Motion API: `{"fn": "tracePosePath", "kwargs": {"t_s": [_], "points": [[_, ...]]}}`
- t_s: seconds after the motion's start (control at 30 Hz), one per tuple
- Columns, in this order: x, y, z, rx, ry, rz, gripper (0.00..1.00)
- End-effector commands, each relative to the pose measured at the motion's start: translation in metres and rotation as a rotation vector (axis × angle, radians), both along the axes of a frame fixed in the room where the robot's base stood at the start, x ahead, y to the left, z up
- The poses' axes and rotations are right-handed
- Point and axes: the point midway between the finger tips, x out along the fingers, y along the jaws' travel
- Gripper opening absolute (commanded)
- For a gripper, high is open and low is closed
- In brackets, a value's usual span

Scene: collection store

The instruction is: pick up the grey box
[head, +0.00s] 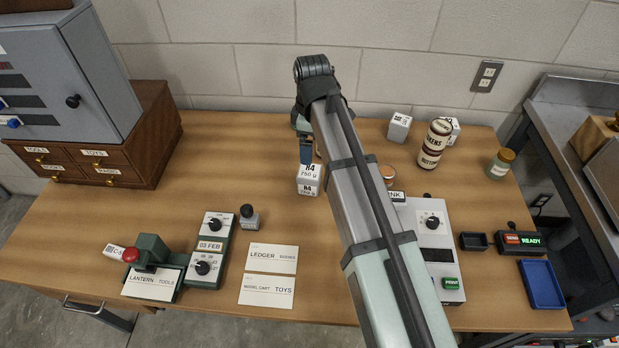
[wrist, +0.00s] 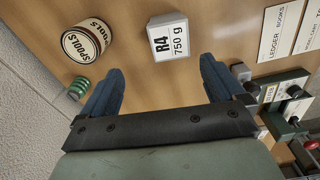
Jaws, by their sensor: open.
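A pale grey-white box (head: 309,179) labelled "R4 750 g" stands upright on the wooden table, just in front of my gripper (head: 306,150) in the head view. In the wrist view this box (wrist: 168,40) lies ahead of my gripper (wrist: 158,88), roughly between the lines of its two blue fingers. The fingers are wide apart with nothing between them, and the box is beyond their tips. My arm hides part of the table's middle.
A "SPOOLS" tin (wrist: 86,43) and a green striped item (wrist: 79,87) are left of the box in the wrist view. A labelled can (head: 433,145) and jar (head: 499,164) stand back right. Cards (head: 270,259) and switch boxes (head: 211,238) lie front left. A wall (head: 230,70) closes the back.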

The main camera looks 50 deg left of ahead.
Motion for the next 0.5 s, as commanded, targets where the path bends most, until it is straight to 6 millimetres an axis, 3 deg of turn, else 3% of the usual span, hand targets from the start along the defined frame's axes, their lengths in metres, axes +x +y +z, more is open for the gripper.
{"fn": "tracePosePath", "kwargs": {"t_s": [0.17, 0.5], "points": [[-0.007, -0.003, -0.010, -0.028, 0.001, 0.016, 0.96], [-0.007, -0.004, -0.061, -0.027, 0.002, 0.014, 0.96]]}}
